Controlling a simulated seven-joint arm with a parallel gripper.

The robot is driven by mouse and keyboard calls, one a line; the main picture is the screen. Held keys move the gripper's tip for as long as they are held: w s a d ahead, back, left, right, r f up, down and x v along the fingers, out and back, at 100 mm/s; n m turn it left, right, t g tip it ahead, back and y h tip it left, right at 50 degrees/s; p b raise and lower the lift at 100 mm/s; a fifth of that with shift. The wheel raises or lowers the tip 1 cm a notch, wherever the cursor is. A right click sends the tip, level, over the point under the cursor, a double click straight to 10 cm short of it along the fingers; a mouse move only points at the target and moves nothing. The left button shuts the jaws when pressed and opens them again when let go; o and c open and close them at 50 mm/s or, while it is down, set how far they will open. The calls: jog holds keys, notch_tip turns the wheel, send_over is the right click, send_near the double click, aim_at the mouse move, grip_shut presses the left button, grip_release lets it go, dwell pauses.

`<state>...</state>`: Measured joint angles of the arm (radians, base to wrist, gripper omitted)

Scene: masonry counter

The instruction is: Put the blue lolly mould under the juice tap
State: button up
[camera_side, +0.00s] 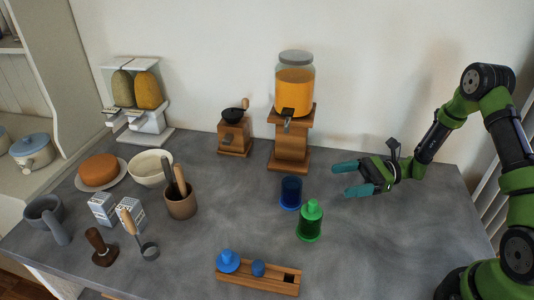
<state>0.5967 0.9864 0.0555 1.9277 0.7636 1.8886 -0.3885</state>
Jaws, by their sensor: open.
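The blue lolly mould (290,193), a dark blue open-topped cup, stands upright on the grey counter. The juice dispenser (294,90) has a glass jar of orange juice on a wooden stand. Its tap (287,125) sticks out at the front, above the stand's wooden foot (289,162). The blue mould stands in front of this foot, apart from it. My gripper (343,180) is open and empty, to the right of the blue mould, with its teal fingers pointing left towards it. A green mould (310,222) with a knobbed top stands just in front and to the right of the blue mould.
A wooden rack (230,277) with blue knobbed pieces lies at the front. A coffee grinder (235,137) stands left of the dispenser. A utensil pot (181,204), bowl (152,168), cartons and a twin dispenser (138,100) fill the left. The counter's middle is clear.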

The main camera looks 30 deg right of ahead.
jog(key=shift+w+f+m, duration=0.15)
jog(key=shift+f+m, duration=0.05)
jog(key=shift+m, duration=0.1)
send_near(285, 188)
jog(key=w+a, duration=0.1)
jog(key=a, duration=0.1)
jog(key=w+a+f, duration=0.1)
jog(key=shift+w+a+f, duration=0.1)
jog(key=shift+a, duration=0.25)
jog(key=shift+w+f+x, duration=0.1)
jog(key=shift+w+x, duration=0.05)
jog(key=shift+x, duration=1.25)
jog(key=shift+w+f+x, duration=0.1)
jog(key=shift+f+x, duration=0.05)
jog(key=shift+x, duration=1.2)
jog(key=shift+d, duration=0.1)
jog(key=shift+c, duration=0.3)
jog(key=c, duration=1.1)
